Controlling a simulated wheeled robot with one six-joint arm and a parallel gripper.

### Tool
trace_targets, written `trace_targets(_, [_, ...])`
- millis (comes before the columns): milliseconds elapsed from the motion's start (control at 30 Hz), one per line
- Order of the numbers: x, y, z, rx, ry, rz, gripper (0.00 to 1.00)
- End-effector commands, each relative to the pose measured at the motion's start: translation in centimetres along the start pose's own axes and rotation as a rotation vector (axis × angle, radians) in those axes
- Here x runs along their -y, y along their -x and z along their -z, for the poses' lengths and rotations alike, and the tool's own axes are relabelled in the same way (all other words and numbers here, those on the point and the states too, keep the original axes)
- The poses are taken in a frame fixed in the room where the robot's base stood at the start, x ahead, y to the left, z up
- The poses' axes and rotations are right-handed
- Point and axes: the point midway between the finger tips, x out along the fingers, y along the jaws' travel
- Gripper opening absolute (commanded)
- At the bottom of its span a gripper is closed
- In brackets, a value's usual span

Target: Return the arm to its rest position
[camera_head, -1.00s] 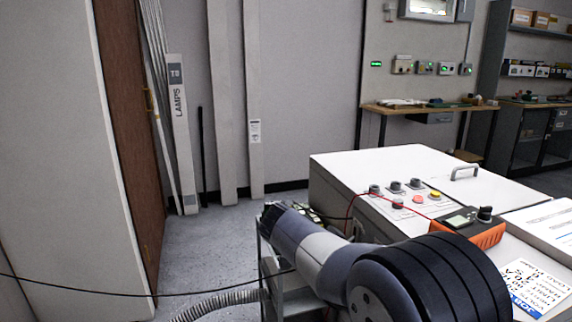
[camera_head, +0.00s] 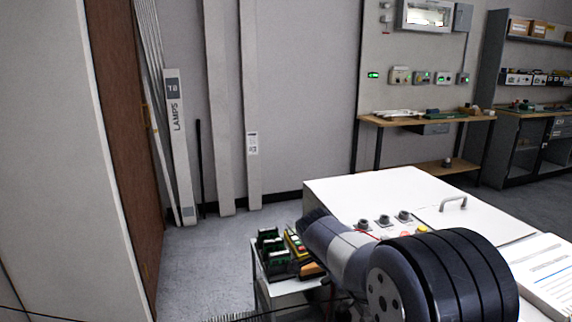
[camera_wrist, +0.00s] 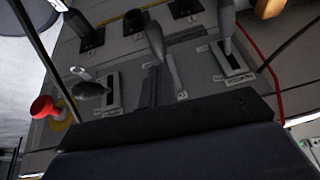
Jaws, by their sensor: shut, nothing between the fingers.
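My arm (camera_head: 350,252) stretches over the lower middle of the head view, its big black-ringed joint nearest the camera. My gripper's end is hidden in that view. In the wrist view, my gripper (camera_wrist: 154,88) shows as narrow dark fingers close together beyond the dark body at the bottom. It looks shut and empty. Beyond it is a grey panel with several levers and slots, and a red mushroom button (camera_wrist: 42,107) at the left. I cannot tell whether the fingers touch the panel.
A brown door (camera_head: 125,150) and leaning lamp boxes (camera_head: 180,150) line the left. A wooden workbench (camera_head: 425,121) stands behind. Floor is clear mid-left.

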Motion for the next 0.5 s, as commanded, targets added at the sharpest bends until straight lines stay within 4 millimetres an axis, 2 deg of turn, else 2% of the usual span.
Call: trace_targets(500, [0.04,0.16,0.45,0.059,-0.004,0.001,0.00])
